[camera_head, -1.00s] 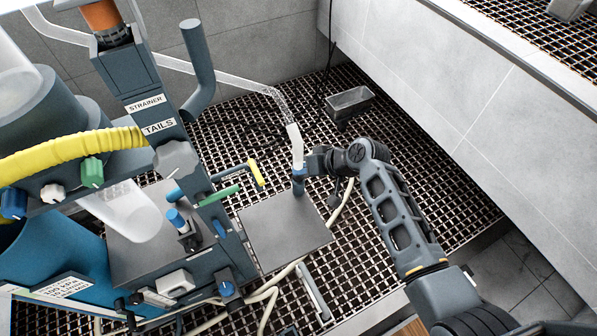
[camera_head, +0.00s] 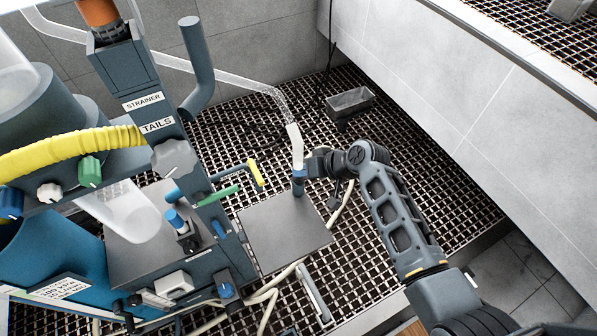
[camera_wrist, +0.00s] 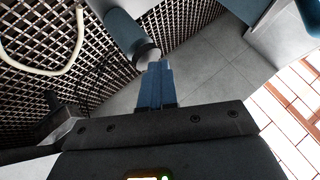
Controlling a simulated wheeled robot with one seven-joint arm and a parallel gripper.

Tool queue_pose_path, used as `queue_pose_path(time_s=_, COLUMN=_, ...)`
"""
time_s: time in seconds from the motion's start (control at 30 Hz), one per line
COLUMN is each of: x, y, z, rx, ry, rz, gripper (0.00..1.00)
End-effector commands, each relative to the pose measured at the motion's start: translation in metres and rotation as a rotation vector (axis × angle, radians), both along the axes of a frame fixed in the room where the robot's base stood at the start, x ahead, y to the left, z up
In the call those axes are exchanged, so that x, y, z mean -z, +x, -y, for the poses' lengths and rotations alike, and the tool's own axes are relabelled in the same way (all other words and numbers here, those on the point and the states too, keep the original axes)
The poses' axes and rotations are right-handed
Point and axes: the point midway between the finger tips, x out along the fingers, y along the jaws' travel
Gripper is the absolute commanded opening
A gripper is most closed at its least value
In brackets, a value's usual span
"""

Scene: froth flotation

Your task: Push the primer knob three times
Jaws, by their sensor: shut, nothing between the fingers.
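In the wrist view my gripper (camera_wrist: 156,68) is shut, its two blue fingers together and empty.
Left stands the flotation machine with a TAILS label (camera_head: 157,125), a yellow hose (camera_head: 75,150), a green knob (camera_head: 90,169) and a blue knob (camera_head: 176,218). A grey metal tray (camera_head: 350,102) lies on the grating behind. A pale wall (camera_head: 430,100) bounds the right.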

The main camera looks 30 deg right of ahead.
Motion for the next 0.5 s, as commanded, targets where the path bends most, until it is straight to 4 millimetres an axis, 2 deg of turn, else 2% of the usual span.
queue_pose_path(time_s=0.5, x=-0.024, y=-0.001, z=0.0, rx=0.0, ry=0.0, rz=-0.002, gripper=0.0)
